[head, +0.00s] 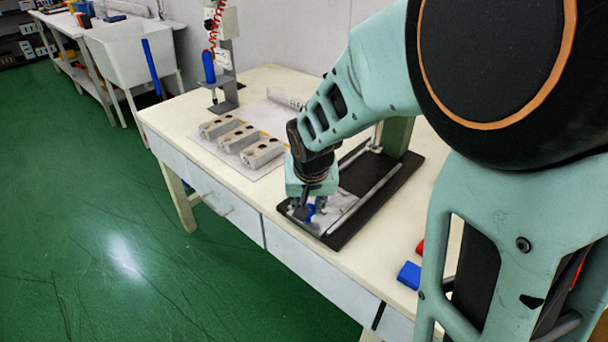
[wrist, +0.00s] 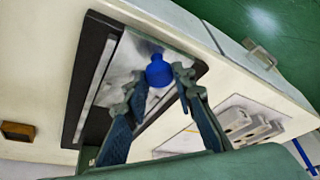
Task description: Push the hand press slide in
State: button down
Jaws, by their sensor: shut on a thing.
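The hand press has a dark base (head: 396,187) with two pale rails and a green column (head: 396,136) at its back. Its slide (head: 335,212), a bright metal plate, lies at the front end of the base near the table edge, away from the column. A blue knob (wrist: 158,72) stands on the slide; it also shows in the head view, partly hidden by the fingers. My gripper (wrist: 161,82) is shut on the blue knob, one finger on each side. In the head view my gripper (head: 308,211) points down over the slide.
Several grey moulds (head: 238,139) sit on a white sheet left of the press. A stand with a blue-handled tool (head: 209,68) is behind them. A blue block (head: 409,275) and a red one (head: 420,247) lie at right. A brown block (wrist: 18,131) shows in the wrist view.

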jog(key=w+d+p, duration=0.1)
jog(key=w+d, duration=1.3)
jog(key=shift+w+d+r, duration=0.1)
jog(key=shift+w+d, duration=0.05)
jog(key=shift+d, duration=0.1)
jog(key=c, duration=1.7)
grip_release()
jog(key=shift+w, duration=0.1)
jog(key=shift+o, duration=0.2)
jog(key=v, duration=1.2)
